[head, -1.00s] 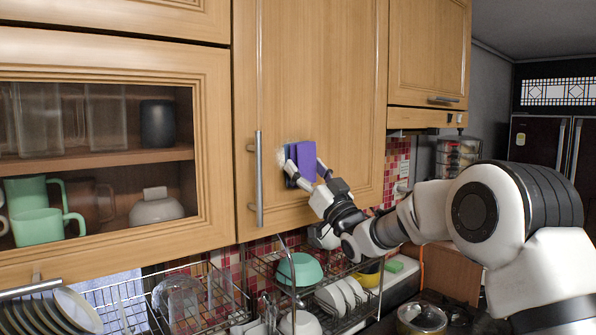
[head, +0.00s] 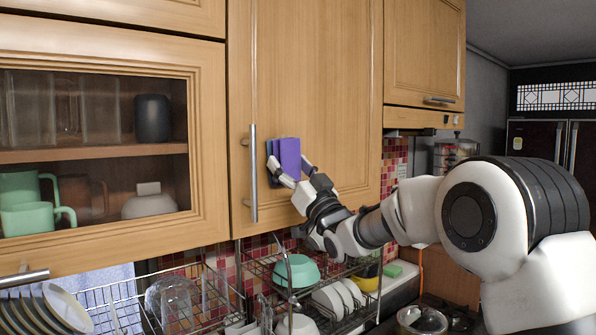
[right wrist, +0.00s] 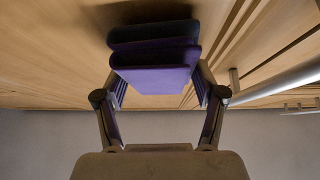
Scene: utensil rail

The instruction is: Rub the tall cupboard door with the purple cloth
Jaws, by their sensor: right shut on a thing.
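The purple cloth (head: 290,155) is a folded pad, also seen in the right wrist view (right wrist: 155,78) with a darker layer on its door side. My right gripper (head: 291,172) is shut on it, one finger on each side. The cloth is at the face of the tall cupboard door (head: 330,95), just right of the door's vertical handle (head: 253,175). Whether it presses on the wood is hard to tell. No pale smudge shows on the door around the cloth; the patch behind it is hidden. My left gripper is not in view.
A glass-fronted cupboard (head: 208,130) with mugs stands to the left. Below are a wire dish rack (head: 130,310) and a green bowl (head: 297,270). A smaller cupboard door (head: 425,50) is at the right. The door's vertical handle is close to the cloth.

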